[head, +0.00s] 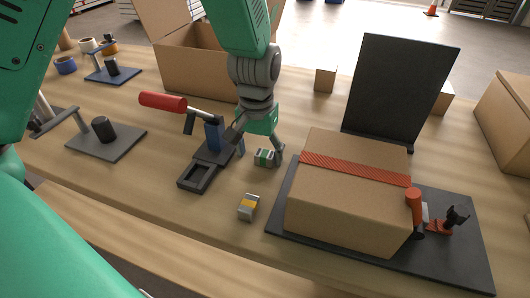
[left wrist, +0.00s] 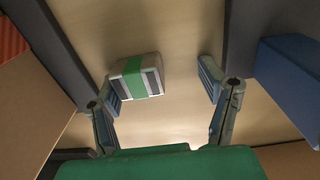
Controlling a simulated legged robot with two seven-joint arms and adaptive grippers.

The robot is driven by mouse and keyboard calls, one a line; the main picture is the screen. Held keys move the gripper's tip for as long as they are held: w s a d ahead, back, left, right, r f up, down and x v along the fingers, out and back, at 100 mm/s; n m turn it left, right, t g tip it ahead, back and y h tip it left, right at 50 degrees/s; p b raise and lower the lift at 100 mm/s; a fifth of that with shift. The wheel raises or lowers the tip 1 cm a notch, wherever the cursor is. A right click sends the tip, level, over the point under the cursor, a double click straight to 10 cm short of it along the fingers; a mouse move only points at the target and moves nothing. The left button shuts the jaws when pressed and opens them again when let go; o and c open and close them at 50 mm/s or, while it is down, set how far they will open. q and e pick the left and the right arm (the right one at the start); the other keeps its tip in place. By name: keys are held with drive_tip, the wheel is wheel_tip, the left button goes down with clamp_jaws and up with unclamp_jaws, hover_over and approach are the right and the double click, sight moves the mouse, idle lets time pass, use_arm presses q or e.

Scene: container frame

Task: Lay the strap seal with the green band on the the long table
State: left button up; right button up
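The strap seal with the green band (head: 264,157) is a small grey block lying on the long wooden table (head: 150,190), between the cardboard box and the red-handled tool. My left gripper (head: 259,151) is open above it, pointing down. In the left wrist view the green-banded seal (left wrist: 140,77) lies just beyond the fingertips, close to the left-hand finger, with a clear gap to the other finger. Nothing is held. A second strap seal with a yellow band (head: 249,207) lies on the table nearer the front. My right gripper is not in view.
A cardboard box (head: 345,205) with a red strap (head: 350,167) sits on a dark base plate to the right. A red-handled tool (head: 163,102) stands just left of the gripper. An open carton (head: 200,72) is behind. Bare table lies around the yellow-banded seal.

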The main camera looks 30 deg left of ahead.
sight(263, 150)
use_arm(q)
drive_tip(key=shift+a+f, duration=0.1)
drive_tip(key=shift+a, duration=0.05)
drive_tip(key=shift+d, duration=1.1)
drive_tip(key=shift+a, duration=0.4)
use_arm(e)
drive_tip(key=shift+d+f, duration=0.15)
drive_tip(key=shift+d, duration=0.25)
use_arm(q)
drive_tip(key=shift+r, duration=0.4)
wheel_tip(263, 150, up, 12)
drive_tip(key=p, duration=0.2)
drive_tip(key=shift+p, duration=0.3)
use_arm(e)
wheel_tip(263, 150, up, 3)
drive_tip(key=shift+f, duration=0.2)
